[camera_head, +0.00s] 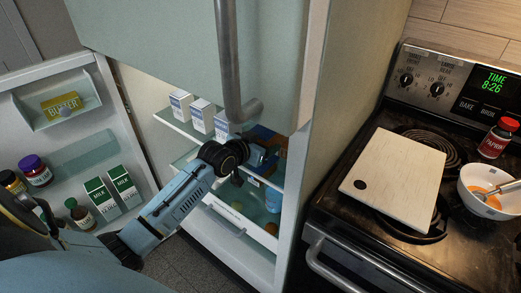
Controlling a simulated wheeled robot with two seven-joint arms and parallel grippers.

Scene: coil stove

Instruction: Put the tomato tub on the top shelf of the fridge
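The fridge (262,245) stands open, with its lower compartment exposed. Its top visible shelf (172,122) carries several white and blue cartons (203,115). My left arm comes in from the left and reaches into the compartment. My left gripper (262,160) is at the right side of the interior, by a blue and orange-brown item (268,138). I cannot tell whether this item is the tomato tub or whether the gripper holds it. The wrist hides the fingers. No tub labelled tomato is clearly readable. My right gripper is out of view.
The fridge door (85,160) is swung open at left, holding a butter box (62,105), jars and milk cartons (102,198). The freezer door handle (229,60) hangs above my wrist. At right, the stove holds a cutting board (393,178), paprika jar (496,138) and bowl (488,190).

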